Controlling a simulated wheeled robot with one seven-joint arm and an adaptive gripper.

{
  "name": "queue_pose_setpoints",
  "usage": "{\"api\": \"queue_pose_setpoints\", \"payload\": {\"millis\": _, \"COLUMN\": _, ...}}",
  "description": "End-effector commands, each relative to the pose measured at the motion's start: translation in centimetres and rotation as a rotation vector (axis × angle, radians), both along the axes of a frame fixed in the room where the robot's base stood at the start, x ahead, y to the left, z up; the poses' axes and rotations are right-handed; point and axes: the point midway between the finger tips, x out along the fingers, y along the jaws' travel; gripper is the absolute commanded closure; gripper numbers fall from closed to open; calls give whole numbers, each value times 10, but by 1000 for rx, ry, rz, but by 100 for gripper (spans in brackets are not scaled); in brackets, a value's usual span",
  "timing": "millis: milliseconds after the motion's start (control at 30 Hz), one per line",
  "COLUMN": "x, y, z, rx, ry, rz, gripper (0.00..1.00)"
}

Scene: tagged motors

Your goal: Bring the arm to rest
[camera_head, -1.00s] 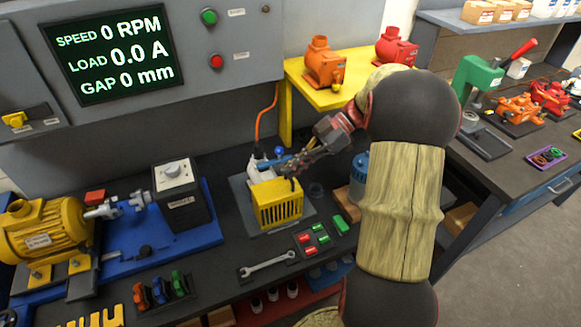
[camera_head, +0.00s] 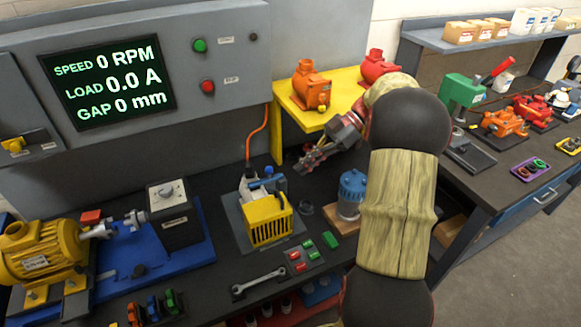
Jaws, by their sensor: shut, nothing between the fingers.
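My gripper (camera_head: 306,168) is shut and empty. It hangs in the air in front of the yellow shelf, to the upper right of the yellow-caged unit (camera_head: 268,220) on the bench. My arm (camera_head: 398,205) reaches up from the bottom of the view, bends at a dark joint and hides part of the bench and the shelf's right end.
An orange motor (camera_head: 311,88) and a red motor (camera_head: 377,66) stand on the yellow shelf (camera_head: 290,103). A blue cylinder (camera_head: 351,190) stands close below my gripper. A wrench (camera_head: 259,283) lies at the bench front. A green press (camera_head: 462,95) stands on the right bench.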

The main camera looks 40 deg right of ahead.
Motion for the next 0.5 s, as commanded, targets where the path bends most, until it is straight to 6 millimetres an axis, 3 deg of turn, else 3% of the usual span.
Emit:
{"api": "queue_pose_setpoints", "payload": {"millis": 333, "x": -1, "y": -4, "z": 2, "rx": 2, "ry": 6, "rz": -5, "gripper": 100}}
{"api": "queue_pose_setpoints", "payload": {"millis": 500, "x": 2, "y": -8, "z": -2, "rx": 19, "ry": 133, "rz": -114, "gripper": 100}}
